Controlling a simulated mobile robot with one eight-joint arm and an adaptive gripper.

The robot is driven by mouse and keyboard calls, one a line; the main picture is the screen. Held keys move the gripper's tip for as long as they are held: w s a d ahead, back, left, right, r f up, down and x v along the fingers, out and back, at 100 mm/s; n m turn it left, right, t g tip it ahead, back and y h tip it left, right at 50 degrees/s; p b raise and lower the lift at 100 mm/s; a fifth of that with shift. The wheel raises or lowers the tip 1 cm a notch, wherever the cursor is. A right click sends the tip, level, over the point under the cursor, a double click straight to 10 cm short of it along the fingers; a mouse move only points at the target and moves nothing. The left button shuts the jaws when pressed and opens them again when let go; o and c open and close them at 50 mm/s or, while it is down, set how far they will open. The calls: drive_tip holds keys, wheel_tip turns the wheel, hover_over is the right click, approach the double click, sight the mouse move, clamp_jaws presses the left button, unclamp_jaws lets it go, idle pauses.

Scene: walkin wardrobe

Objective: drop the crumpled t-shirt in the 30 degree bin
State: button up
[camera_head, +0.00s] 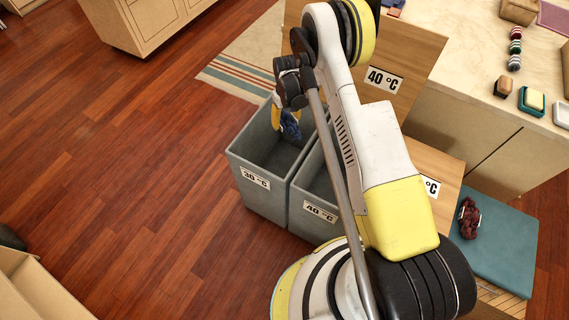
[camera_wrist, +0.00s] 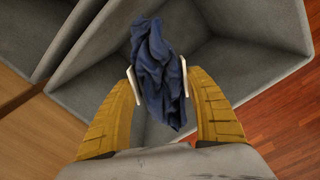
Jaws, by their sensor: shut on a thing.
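A crumpled dark blue t-shirt (camera_wrist: 157,75) is held between the two fingers of my gripper (camera_wrist: 160,90). In the head view the t-shirt (camera_head: 290,126) hangs from my gripper (camera_head: 283,117) at the opening of the grey 30 °C bin (camera_head: 256,181). In the wrist view the inside of a grey bin (camera_wrist: 235,62) lies below and around the t-shirt. The gripper is partly hidden by its own wrist in the head view.
The grey 40 °C bin (camera_head: 320,213) stands right beside the 30 °C bin, partly behind my arm. A dark red crumpled cloth (camera_head: 469,218) lies on a teal surface (camera_head: 500,250) at the right. Wooden floor (camera_head: 120,170) is open at left.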

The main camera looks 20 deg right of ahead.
drive_tip(key=shift+f, duration=0.7)
drive_tip(key=o, duration=1.4)
drive_tip(key=shift+c, duration=0.2)
drive_tip(key=shift+r, duration=0.15)
wheel_tip(320, 180, up, 12)
drive_tip(key=shift+f, duration=0.1)
